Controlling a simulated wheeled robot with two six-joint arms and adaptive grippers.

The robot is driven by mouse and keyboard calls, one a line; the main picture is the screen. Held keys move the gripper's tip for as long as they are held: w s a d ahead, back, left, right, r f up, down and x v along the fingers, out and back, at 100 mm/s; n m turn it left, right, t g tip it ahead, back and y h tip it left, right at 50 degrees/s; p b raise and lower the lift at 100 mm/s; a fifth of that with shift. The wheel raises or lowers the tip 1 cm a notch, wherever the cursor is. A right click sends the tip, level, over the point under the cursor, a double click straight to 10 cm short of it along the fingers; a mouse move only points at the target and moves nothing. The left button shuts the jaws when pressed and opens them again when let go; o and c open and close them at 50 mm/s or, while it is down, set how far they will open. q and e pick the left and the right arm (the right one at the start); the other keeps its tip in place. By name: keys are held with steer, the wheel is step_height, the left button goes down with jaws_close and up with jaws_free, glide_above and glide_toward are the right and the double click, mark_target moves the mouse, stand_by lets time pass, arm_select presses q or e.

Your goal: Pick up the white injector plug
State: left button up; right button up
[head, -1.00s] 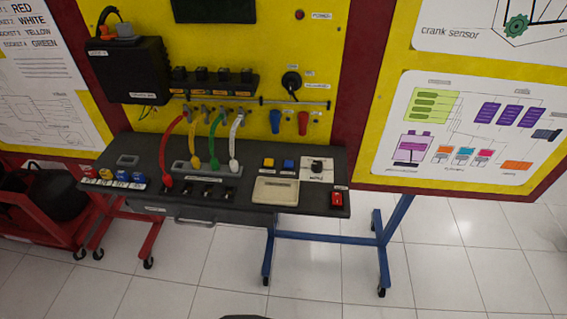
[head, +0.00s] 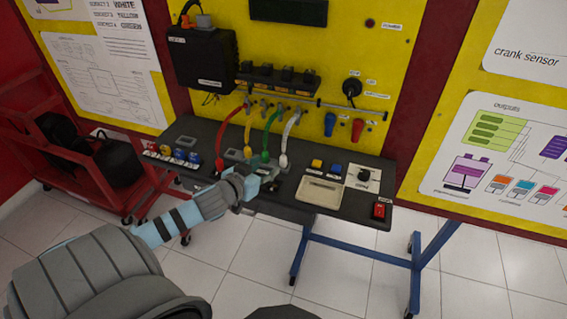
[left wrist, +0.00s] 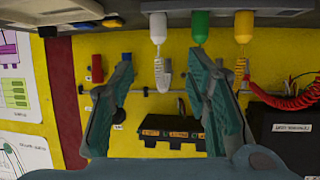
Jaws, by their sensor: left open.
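The white injector plug (head: 283,160) hangs on its white cable in the head view, rightmost of the row at the grey rail on the bench. In the left wrist view, which is upside down, the white plug (left wrist: 158,27) shows at the top, ahead of the gap between my fingers. My left gripper (left wrist: 160,62) is open with nothing between its fingers. In the head view the left gripper (head: 264,178) is just in front of the rail and hides part of it. My right gripper is not in view.
A green plug (left wrist: 200,27) and a yellow plug (left wrist: 243,27) stand close beside the white one. A red plug (head: 220,163) is at the row's left end. A beige tray (head: 322,191) and a red switch (head: 379,211) lie to the right on the dark bench.

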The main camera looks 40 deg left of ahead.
mark_target(282, 159)
arm_select(q)
steer(key=b+x, duration=0.1)
steer(key=x, duration=0.3)
steer(key=b+x, duration=0.1)
steer(key=x, duration=0.3)
steer(key=f+b+x, duration=0.1)
steer(key=x, duration=0.3)
steer(key=shift+d, duration=0.15)
steer(key=shift+w, duration=0.1)
steer(key=shift+c, duration=0.3)
steer(key=shift+r, duration=0.1)
jaws_close()
